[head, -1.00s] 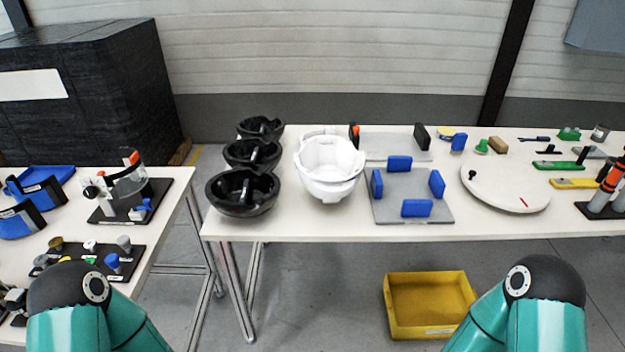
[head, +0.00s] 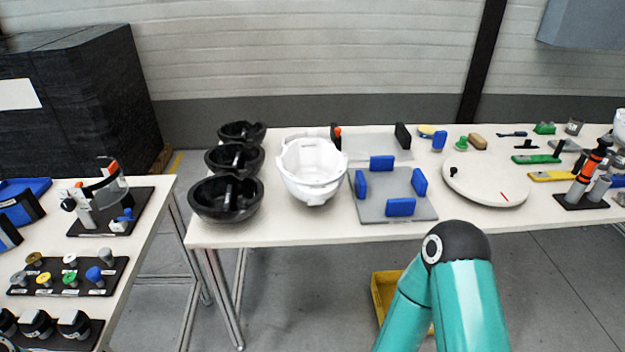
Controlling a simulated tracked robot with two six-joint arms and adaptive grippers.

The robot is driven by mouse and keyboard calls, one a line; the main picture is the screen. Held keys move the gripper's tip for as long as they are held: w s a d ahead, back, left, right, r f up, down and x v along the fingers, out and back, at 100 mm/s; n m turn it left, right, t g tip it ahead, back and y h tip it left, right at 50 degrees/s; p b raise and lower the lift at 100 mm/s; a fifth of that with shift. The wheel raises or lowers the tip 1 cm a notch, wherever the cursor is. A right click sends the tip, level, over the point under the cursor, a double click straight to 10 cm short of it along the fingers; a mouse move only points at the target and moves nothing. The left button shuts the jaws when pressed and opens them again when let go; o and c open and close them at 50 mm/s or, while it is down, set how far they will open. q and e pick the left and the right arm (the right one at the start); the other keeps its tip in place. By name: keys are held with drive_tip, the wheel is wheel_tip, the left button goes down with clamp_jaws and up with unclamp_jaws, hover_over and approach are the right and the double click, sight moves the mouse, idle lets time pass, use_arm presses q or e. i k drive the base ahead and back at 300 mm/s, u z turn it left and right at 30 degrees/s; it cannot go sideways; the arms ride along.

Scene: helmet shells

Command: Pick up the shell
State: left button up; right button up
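A white shell (head: 312,172) sits on the white table (head: 300,236) in the head view, open side up, left of the middle. Several black bowl-shaped holders (head: 226,199) stand in a row just to its left. One of my arms shows as a teal link with a black joint at the lower right, in front of the table. Neither gripper shows in the frame, so I cannot see how they stand relative to the shell.
A grey plate with blue blocks (head: 397,206) lies right of the shell. Farther right are a round white disc (head: 486,179) and several small tools. A second table with fixtures (head: 108,199) stands at the left. A yellow bin (head: 381,300) is on the floor, partly behind my arm.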

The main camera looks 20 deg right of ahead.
sight(312, 169)
drive_tip(key=u, duration=0.05)
drive_tip(key=i, duration=0.85)
